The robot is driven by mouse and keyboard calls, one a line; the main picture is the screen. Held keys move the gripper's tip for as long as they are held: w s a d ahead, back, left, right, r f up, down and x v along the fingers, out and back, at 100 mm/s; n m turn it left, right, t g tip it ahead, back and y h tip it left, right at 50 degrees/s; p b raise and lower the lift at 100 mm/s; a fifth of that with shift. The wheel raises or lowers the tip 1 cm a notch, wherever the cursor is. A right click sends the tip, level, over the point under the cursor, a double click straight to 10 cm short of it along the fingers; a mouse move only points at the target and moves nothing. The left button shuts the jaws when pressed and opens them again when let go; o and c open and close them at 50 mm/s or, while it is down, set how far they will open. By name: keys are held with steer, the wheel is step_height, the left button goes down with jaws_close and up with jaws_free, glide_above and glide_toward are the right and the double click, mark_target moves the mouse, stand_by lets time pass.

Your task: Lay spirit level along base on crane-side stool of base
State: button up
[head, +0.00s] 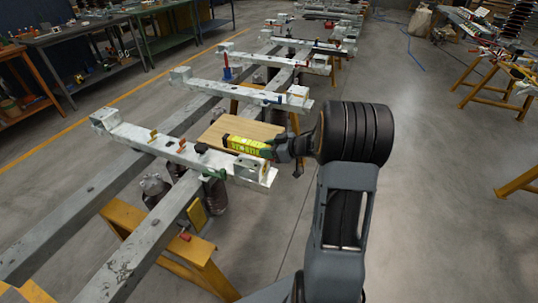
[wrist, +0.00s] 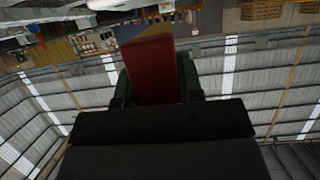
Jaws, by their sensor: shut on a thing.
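The spirit level (head: 247,146), yellow-green with dark ends, is in the head view. My gripper (head: 273,149) is shut on its right end and holds it roughly level. It appears above the right part of the nearest pale grey base (head: 165,143); any gap is hard to judge. This base has a raised block-like stool at its left end (head: 104,119) and one at its right end (head: 249,167), beneath and in front of the level. I cannot tell which is crane-side. In the wrist view, a dark red face (wrist: 150,68) fills the space between the fingers of my gripper (wrist: 155,85).
A tan board (head: 232,131) lies just behind the level. Small clamps and dark pieces sit on the nearest base. More bases (head: 240,92) line up behind on long grey rails (head: 130,250). Yellow trestles (head: 180,262) stand below. Open floor (head: 435,200) is at right.

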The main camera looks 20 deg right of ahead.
steer(key=shift+f, duration=1.1)
steer(key=shift+f, duration=0.1)
steer(key=shift+f, duration=0.15)
steer(key=o, duration=1)
steer(key=shift+o, duration=0.2)
